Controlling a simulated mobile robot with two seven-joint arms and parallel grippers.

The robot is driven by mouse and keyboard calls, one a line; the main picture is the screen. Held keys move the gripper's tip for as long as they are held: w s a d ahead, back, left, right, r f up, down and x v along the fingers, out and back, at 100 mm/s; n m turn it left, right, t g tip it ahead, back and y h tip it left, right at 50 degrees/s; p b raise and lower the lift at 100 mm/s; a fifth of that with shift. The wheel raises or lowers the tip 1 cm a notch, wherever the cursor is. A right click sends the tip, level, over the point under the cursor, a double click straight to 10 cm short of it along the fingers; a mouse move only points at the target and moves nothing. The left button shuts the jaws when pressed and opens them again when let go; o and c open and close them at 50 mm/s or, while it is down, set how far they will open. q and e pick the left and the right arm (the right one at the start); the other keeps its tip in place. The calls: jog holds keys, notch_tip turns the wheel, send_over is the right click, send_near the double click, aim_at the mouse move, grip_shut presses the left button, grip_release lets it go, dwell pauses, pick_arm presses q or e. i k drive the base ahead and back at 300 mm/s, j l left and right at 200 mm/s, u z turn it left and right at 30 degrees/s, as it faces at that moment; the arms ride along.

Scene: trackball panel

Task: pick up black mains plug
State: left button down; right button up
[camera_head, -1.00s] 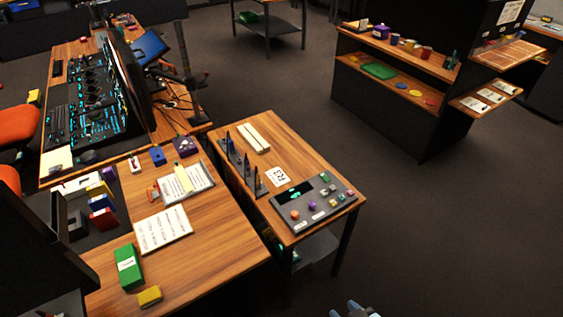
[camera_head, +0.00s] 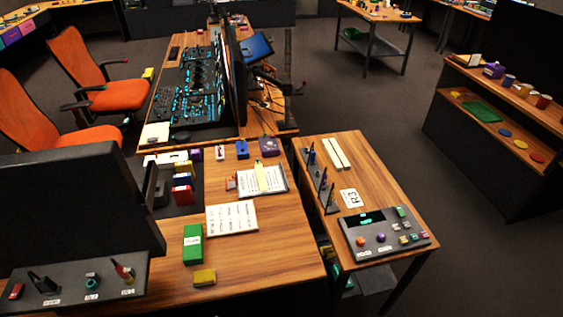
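A small black object (camera_head: 42,284) stands on a dark grey labelled tray (camera_head: 70,297) at the bottom left. It may be the black mains plug, but it is too small and dark to be sure. A small red item (camera_head: 16,291), a teal ring-like item (camera_head: 92,280) and a red-tipped item (camera_head: 123,271) share the tray. The tray's labels are too small to read. Neither of my grippers is in view.
A big black screen-like panel (camera_head: 75,200) rises behind the tray. A control panel (camera_head: 385,238) lies on the side table. Dark floor is open at right.

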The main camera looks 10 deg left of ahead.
aim_at(44, 283)
jog(key=u, duration=2.15)
jog(key=i+j+z, duration=0.15)
jog(key=z, duration=0.25)
jog(key=i+j+z, duration=0.1)
jog(key=j+z, duration=0.45)
jog(key=z, duration=0.2)
jog(key=j+z, duration=0.15)
jog(key=j, duration=0.4)
jog(key=i+j+z, duration=0.15)
jog(key=j, duration=0.45)
jog(key=j+z, duration=0.1)
jog(key=j, duration=1)
